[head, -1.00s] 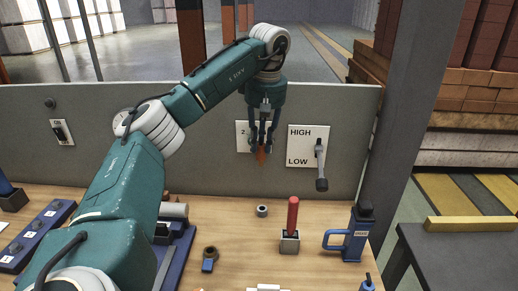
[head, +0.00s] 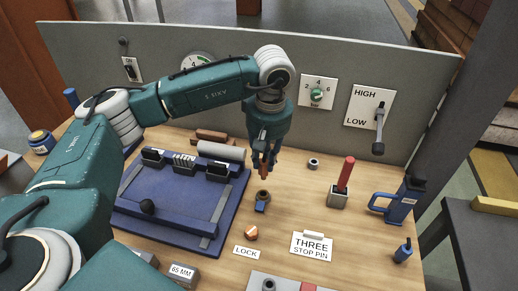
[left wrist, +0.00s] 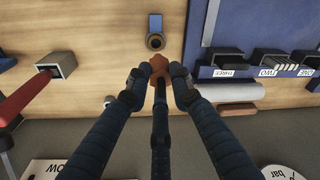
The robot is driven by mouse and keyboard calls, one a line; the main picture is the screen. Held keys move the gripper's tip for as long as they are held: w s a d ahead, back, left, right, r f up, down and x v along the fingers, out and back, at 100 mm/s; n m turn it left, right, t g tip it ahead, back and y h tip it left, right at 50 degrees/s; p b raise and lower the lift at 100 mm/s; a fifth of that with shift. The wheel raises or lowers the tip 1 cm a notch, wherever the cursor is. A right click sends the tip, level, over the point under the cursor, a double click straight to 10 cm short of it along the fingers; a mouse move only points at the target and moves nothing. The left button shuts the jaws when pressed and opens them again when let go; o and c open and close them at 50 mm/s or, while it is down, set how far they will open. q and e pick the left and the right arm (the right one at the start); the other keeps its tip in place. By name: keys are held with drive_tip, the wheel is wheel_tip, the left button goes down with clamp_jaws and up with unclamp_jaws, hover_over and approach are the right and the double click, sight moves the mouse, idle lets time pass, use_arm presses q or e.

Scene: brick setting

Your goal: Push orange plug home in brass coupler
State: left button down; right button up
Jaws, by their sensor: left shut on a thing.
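The orange plug (head: 264,172) is held between the fingertips of my left gripper (head: 264,160), pointing down. It also shows between the fingers in the left wrist view (left wrist: 158,65). The brass coupler (head: 263,194) is a dark brassy ring with a blue body, on the wooden bench just below and in front of the plug. In the left wrist view the coupler's open ring (left wrist: 155,42) appears just beyond the plug's tip. The plug looks apart from the coupler and above it; the exact gap is hard to tell. My right gripper is not in view.
A blue fixture (head: 170,205) stands left of the coupler. An orange-topped piece (head: 251,233) and a THREE STOP PIN card (head: 312,246) lie in front. A red-handled lever (head: 345,175) and blue clamp-like tool (head: 400,200) stand right. A grey panel (head: 215,90) closes the back.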

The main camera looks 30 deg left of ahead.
sight(264, 174)
use_arm(q)
drive_tip(key=shift+f+b, duration=0.55)
drive_tip(key=shift+b, duration=0.1)
wheel_tip(264, 174, down, 5)
drive_tip(key=b, duration=0.3)
drive_tip(key=shift+r+b, duration=0.15)
drive_tip(key=shift+b, duration=0.2)
drive_tip(key=shift+b, duration=0.45)
idle(0.6)
